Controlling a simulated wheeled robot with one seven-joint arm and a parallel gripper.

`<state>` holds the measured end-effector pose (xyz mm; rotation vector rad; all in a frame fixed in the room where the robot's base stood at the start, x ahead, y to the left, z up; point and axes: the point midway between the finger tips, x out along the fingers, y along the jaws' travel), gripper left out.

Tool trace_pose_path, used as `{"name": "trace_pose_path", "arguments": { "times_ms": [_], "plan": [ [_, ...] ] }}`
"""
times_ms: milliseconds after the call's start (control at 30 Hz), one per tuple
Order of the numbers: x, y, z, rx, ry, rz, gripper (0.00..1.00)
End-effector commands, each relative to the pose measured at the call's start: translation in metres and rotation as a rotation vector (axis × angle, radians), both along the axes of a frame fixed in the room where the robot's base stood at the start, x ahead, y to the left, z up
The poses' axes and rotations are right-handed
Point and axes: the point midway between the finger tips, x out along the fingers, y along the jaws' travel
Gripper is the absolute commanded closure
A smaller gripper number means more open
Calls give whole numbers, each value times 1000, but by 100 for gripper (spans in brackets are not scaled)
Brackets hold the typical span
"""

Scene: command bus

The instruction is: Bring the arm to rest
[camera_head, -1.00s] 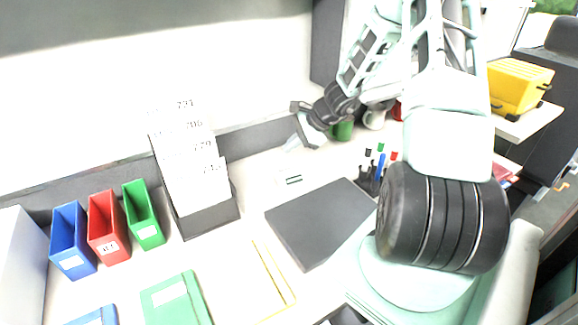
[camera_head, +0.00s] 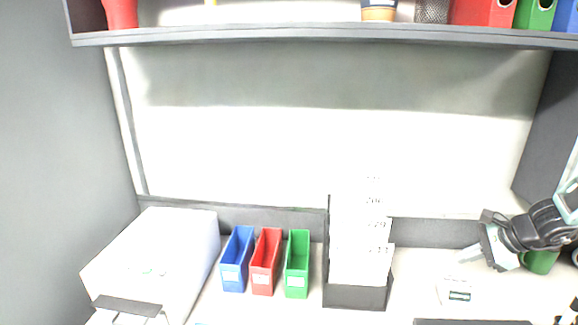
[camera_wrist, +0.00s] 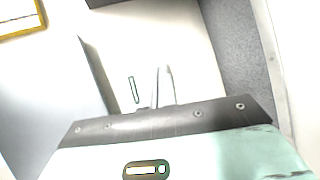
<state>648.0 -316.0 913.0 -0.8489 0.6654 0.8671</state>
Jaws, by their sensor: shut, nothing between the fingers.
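My gripper (camera_head: 468,256) is at the right of the head view, above the desk and pointing left and down. Its two thin pale fingers are closed together with nothing between them. In the wrist view my gripper (camera_wrist: 161,88) shows its fingers side by side over a pale surface. Most of my arm is cut off by the right edge of the head view. A small white item with a dark green mark (camera_head: 458,293) lies on the desk below the gripper, apart from it. A green mug (camera_head: 540,262) stands behind the gripper, partly hidden.
Blue (camera_head: 237,260), red (camera_head: 265,262) and green (camera_head: 297,265) bins stand left of a dark file holder (camera_head: 355,297) with white cards. A white box-like machine (camera_head: 155,250) is at far left. A shelf (camera_head: 320,34) spans the top. A yellow edge (camera_wrist: 20,20) shows in the wrist view.

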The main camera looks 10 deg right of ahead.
Motion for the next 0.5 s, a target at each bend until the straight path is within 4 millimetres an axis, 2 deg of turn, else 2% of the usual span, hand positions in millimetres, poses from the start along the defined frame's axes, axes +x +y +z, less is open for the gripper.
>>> {"name": "trace_pose_path", "arguments": {
  "times_ms": [133, 300, 500],
  "plan": [
    [-9, 42, 14, -131, 17, 233, 100],
    [-32, 94, 37, -336, 22, 597, 100],
    [-65, 139, 65, -569, -5, 1001, 100]
  ]
}}
